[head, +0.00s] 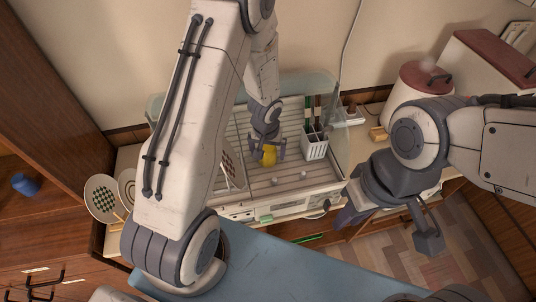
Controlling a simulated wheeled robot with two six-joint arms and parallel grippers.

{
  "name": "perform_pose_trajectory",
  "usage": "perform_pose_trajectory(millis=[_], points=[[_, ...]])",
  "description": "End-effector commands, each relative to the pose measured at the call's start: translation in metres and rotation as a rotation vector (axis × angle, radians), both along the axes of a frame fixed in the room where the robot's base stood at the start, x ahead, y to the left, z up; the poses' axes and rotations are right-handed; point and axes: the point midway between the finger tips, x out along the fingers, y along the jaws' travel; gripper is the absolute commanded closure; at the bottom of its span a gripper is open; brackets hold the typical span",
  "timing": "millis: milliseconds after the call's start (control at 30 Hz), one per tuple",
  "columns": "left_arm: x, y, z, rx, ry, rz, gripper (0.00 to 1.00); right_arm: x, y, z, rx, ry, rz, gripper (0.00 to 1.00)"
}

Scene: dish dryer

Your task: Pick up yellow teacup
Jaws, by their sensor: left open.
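The yellow teacup (269,158) sits in the dish dryer (300,187), on its ribbed floor near the middle. My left gripper (267,153) reaches down from above with its fingers apart around the cup's upper part. The gripper hides part of the cup, and I cannot tell whether the fingers touch it. My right gripper (389,224) is open and empty, in front of the dryer to the right, well away from the cup.
A white utensil holder (314,146) stands close right of the cup. Plates stand in the rack to the left. Checkered round items (103,197) lie at far left.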

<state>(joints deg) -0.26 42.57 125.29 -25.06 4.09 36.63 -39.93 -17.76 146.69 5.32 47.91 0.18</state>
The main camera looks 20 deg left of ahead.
Motion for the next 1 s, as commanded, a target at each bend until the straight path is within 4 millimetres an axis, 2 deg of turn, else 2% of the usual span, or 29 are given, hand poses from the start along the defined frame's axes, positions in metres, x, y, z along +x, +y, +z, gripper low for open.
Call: perform_pose_trajectory(millis=[133,267,300,367,733,867,1000], points=[[0.0,0.0,0.001,0.0,0.0,0.001,0.0,0.0,0.0,0.001,0.0,0.0,0.0,0.73],[0.0,0.001,0.001,0.0,0.0,0.001,0.5,0.0,0.0,0.001,0.0,0.0,0.0,0.73],[0.0,0.001,0.001,0.0,0.0,0.001,0.65,0.0,0.0,0.001,0.0,0.0,0.0,0.73],[0.0,0.001,0.001,0.0,0.0,0.001,0.88,0.0,0.0,0.001,0.0,0.0,0.0,0.73],[0.0,0.001,0.009,0.0,-0.001,0.001,0.89,0.0,0.0,0.007,0.0,0.0,0.001,0.73],[0.0,0.001,0.025,0.0,-0.002,0.002,0.89,0.0,0.0,0.018,0.0,0.0,0.002,0.73],[0.0,-0.001,0.05,0.0,-0.004,0.001,0.89,0.0,0.0,0.028,0.001,-0.001,0.004,0.73]])
